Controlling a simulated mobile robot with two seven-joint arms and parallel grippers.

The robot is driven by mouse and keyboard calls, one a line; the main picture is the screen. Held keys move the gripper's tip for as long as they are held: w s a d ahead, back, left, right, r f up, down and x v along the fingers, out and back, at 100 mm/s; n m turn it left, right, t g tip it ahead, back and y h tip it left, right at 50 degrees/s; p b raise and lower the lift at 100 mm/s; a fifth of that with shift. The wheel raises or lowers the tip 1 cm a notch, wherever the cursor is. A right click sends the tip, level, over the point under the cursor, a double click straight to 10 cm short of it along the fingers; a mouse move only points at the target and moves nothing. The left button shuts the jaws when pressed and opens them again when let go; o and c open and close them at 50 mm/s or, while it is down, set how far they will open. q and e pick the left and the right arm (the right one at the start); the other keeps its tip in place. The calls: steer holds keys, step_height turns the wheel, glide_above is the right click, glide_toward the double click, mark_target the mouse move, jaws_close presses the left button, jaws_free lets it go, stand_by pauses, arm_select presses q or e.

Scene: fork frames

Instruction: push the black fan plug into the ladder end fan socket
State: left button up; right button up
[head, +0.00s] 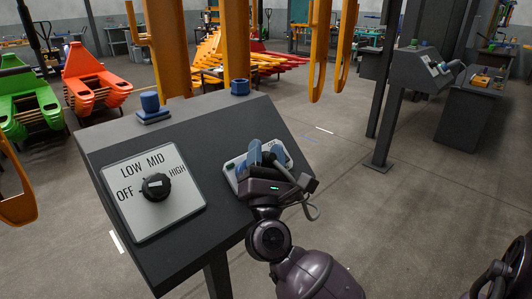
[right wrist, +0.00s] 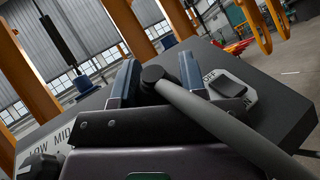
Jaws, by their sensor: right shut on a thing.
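The black fan plug (right wrist: 153,75) is between the two blue-grey fingers of my right gripper (right wrist: 157,78), which is shut on it. In the head view my right gripper (head: 265,153) is over a pale plate (head: 231,179) on the right part of the sloped dark panel (head: 215,120). My fingers and hand cover most of that plate. The socket opening is hidden, so I cannot tell whether the plug touches it. My left gripper is not in view.
A black rocker switch (right wrist: 228,87) marked OFF sits on the plate. A knob (head: 156,187) with OFF, LOW, MID, HIGH is on the panel's left. Blue knobs (head: 150,103) (head: 240,87) stand at the top edge. Orange posts (head: 166,50) rise behind.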

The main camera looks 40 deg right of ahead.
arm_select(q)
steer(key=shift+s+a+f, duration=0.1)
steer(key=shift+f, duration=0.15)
arm_select(e)
steer(key=shift+w+f, duration=0.2)
steer(key=shift+f, duration=0.05)
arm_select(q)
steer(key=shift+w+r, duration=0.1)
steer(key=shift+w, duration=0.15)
arm_select(e)
steer(key=o, duration=1)
steer(key=b+v, duration=0.1)
steer(key=v, duration=0.2)
steer(key=shift+f, duration=0.2)
arm_select(q)
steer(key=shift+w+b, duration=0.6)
steer(key=shift+b, duration=0.15)
arm_select(e)
steer(key=v, duration=0.7)
steer(key=shift+s+a, duration=0.2)
steer(key=shift+s, duration=0.1)
